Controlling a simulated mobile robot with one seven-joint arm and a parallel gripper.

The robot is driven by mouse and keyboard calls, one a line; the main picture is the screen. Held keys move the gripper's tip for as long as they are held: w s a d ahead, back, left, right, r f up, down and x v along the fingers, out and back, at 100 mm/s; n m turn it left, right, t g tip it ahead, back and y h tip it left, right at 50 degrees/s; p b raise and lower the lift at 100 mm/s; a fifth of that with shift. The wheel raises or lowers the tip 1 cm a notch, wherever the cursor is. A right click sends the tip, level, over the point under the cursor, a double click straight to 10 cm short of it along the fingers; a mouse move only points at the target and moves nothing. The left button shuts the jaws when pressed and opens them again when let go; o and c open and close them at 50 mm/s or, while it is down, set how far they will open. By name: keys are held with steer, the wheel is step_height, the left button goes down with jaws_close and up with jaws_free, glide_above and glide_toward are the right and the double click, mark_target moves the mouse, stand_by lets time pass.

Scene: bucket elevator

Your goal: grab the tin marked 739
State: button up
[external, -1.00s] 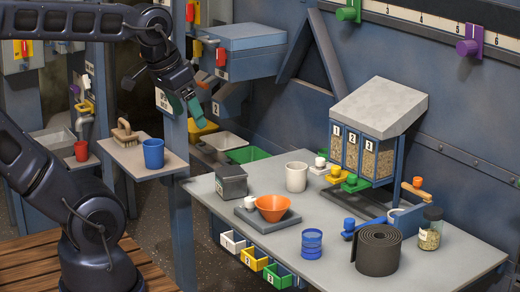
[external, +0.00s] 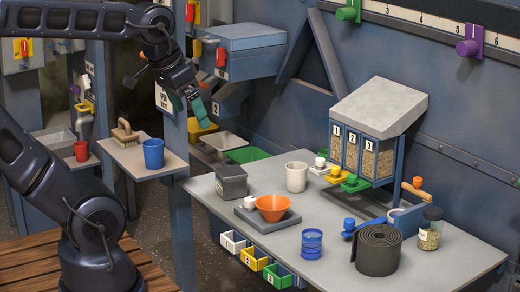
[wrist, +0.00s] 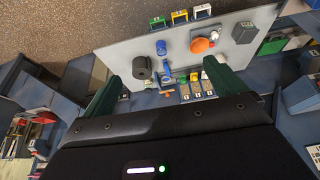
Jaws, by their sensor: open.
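A dark grey square tin (external: 231,182) stands upright at the left of the grey table, with a small pale label low on its front. The label is too small to read, so I cannot confirm 739. In the wrist view the dark tin (wrist: 243,33) is at the upper right, beyond the right finger. My gripper (external: 198,105) has teal fingers and hangs open and empty in the air, above and left of the tin and well apart from it. In the wrist view the two fingers of my gripper (wrist: 161,71) are wide apart with nothing held.
An orange bowl (external: 272,207) on a grey plate and a white mug (external: 297,176) stand close to the tin. A blue ribbed can (external: 312,243), a rolled dark mat (external: 377,250) and a jar (external: 431,228) stand farther right. A blue post (external: 178,190) rises left of the table.

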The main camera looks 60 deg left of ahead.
steer(key=w+a+m+g+y, duration=0.15)
steer(key=w+a+m, duration=0.4)
steer(key=w, duration=0.75)
steer(key=m+g+h, duration=0.2)
steer(key=m+g, duration=0.1)
steer(key=m, duration=1.1)
glide_above(234, 172)
steer(key=shift+y, duration=0.25)
steer(key=f, duration=2.9)
steer(key=shift+d+f, duration=0.25)
steer(key=shift+d, duration=0.05)
steer(key=shift+a+f, duration=0.3)
steer(key=shift+f, duration=0.25)
step_height(234, 172, down, 5)
steer(key=shift+r, duration=0.1)
steer(key=shift+s+a+f, duration=0.1)
steer(key=shift+a+f, duration=0.1)
steer(key=shift+f, duration=0.75)
steer(key=shift+s+a+f, duration=0.1)
steer(key=shift+a+f, duration=0.1)
steer(key=shift+f, duration=0.75)
steer(key=shift+s+a+f, duration=0.1)
steer(key=shift+a+f, duration=0.1)
steer(key=shift+f, duration=0.75)
steer(key=shift+c, duration=0.5)
